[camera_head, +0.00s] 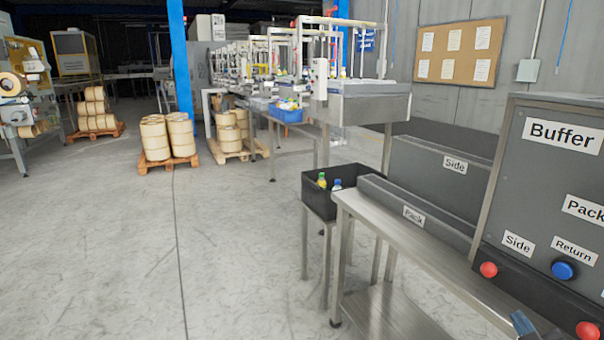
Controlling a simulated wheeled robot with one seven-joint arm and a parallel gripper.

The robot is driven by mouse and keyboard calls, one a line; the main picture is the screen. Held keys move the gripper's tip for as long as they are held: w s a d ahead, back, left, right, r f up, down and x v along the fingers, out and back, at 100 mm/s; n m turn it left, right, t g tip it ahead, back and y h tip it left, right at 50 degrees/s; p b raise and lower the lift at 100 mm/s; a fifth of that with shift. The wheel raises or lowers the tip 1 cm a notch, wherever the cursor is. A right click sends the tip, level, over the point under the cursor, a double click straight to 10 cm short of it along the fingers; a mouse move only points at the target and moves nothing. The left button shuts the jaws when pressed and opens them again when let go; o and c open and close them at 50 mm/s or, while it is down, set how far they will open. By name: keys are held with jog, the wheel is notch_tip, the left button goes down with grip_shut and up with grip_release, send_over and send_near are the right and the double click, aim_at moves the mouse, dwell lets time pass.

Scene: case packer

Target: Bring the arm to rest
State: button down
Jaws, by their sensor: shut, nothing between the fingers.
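My gripper does not show clearly in the head view. A small dark and blue piece (523,324) pokes in at the bottom edge on the right, in front of the control panel. I cannot tell whether it is part of my arm. The grey control panel (548,185) stands at the right, with labels reading Buffer, Pack, Side and Return. It has a blue button (564,270) and red buttons (489,269).
A metal bench (419,246) with Side and Pack labels runs beside the panel. A black crate (318,197) with bottles stands at its far end. Pallets of drums (168,138) stand further back. The floor (110,260) at the left is clear.

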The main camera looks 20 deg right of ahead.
jog(key=s+a+f+y, duration=0.1)
jog(key=s+a, duration=0.2)
jog(key=a, duration=0.3)
jog(key=s+a+f+t+y, duration=0.1)
jog(key=s+a+y, duration=0.15)
jog(key=a, duration=0.45)
jog(key=s+a+f, duration=0.1)
jog(key=s+a, duration=0.3)
jog(key=a, duration=0.2)
jog(key=s+a+r+y, duration=0.3)
jog(key=s+a, duration=0.3)
jog(key=s, duration=0.2)
jog(key=s+a+r+m+y, duration=0.1)
jog(key=s+a+r+y, duration=0.2)
jog(key=s+a+r, duration=0.2)
jog(key=s+a, duration=0.2)
jog(key=shift+s+a, duration=0.25)
jog(key=shift+s, duration=0.15)
